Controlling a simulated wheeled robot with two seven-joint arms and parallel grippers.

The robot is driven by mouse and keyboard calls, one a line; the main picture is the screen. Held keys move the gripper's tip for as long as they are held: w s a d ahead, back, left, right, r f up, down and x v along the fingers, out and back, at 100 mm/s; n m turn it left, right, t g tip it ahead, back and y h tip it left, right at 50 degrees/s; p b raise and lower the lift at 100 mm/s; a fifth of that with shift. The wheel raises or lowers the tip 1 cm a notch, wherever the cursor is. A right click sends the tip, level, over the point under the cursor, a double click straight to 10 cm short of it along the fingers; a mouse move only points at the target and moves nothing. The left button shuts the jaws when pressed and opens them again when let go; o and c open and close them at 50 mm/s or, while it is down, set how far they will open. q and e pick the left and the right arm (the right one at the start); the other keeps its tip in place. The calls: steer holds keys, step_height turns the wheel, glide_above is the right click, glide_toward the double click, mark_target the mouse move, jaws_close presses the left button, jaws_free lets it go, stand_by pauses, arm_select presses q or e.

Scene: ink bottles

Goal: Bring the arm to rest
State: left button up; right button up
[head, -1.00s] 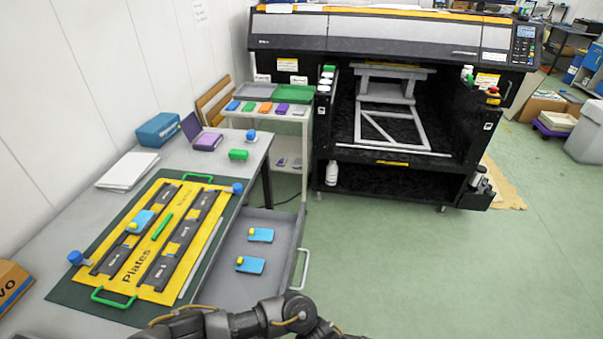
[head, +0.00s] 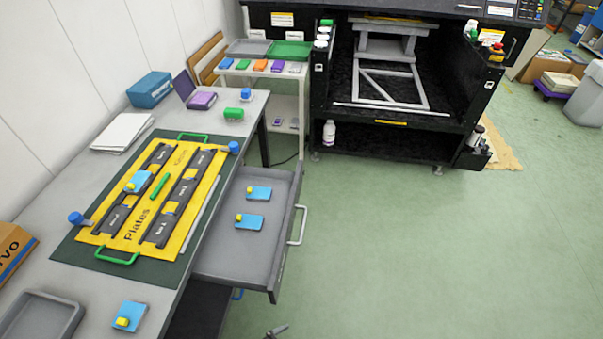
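Only a small dark tip (head: 276,331) shows at the bottom edge, over the floor. It seems to be part of my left gripper, but its fingers cannot be made out. My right gripper is out of view. Two blue pieces with yellow knobs lie in the open grey drawer, one farther back (head: 260,193) and one nearer (head: 251,222). Another blue piece (head: 142,179) lies on the yellow plate board (head: 129,236). One more blue piece with a yellow knob (head: 133,314) lies on the near table. The dark tip is apart from all of them.
The open drawer (head: 285,262) juts out right of the grey table (head: 60,278). A grey tray (head: 22,331) and a cardboard box (head: 14,250) are at the near left. A black printer (head: 412,147) stands at the back. The green floor (head: 420,250) at right is clear.

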arm_select(q)
steer(key=s+a+f+n+g+y, duration=0.2)
steer(key=s+a+f+n+y, duration=0.1)
steer(key=s+a, duration=0.8)
steer(key=s+a+f+n+g+y+p, duration=0.1)
steer(key=s+a+f+n+g+y, duration=0.2)
steer(key=s+a+f, duration=0.4)
steer(key=s+a+n+y, duration=0.1)
steer(key=s+a+y, duration=0.1)
steer(key=s+a, duration=0.2)
steer(key=shift+a+f+y, duration=0.35)
steer(key=shift+a+y, duration=0.05)
steer(key=shift+a, duration=1.5)
